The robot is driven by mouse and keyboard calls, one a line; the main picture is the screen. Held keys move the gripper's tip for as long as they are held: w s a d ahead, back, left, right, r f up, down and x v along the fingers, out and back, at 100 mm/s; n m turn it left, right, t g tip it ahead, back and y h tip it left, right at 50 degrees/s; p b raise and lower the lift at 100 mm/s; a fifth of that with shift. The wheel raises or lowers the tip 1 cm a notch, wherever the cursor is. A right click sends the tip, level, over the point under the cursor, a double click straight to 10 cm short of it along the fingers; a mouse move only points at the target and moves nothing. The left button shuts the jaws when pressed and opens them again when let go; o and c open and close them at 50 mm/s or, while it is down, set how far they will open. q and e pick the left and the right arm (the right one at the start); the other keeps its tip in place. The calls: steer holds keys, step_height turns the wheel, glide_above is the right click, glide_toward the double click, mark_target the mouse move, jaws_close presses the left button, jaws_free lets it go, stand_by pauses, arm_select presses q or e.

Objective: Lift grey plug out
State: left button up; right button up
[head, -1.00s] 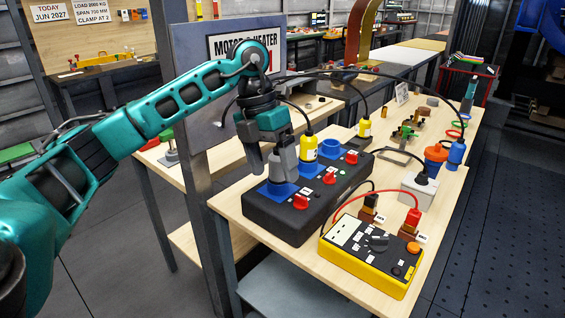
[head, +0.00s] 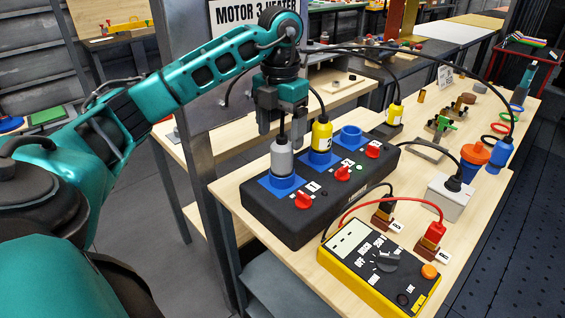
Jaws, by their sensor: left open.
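The grey plug (head: 283,160) stands upright in the left blue socket (head: 281,183) of a black socket box (head: 297,222), its black cable rising from its top. My left gripper (head: 282,127) is open, with its two grey fingers pointing down just above the plug, one on each side of the cable. The fingers look clear of the plug's body. A yellow plug (head: 321,135) stands in the middle blue socket, and the right blue socket (head: 348,138) is empty. My right gripper is not in view.
Red switches (head: 342,173) line the box front. A yellow-and-black meter (head: 376,270) with red and black leads stands at the table's front. A dark post (head: 208,200) rises left.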

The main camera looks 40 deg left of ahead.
mark_target(282, 153)
arm_select(q)
steer(key=f, duration=0.6)
steer(key=shift+w+f, duration=0.2)
steer(key=shift+w, duration=0.05)
steer(key=c, duration=1.2)
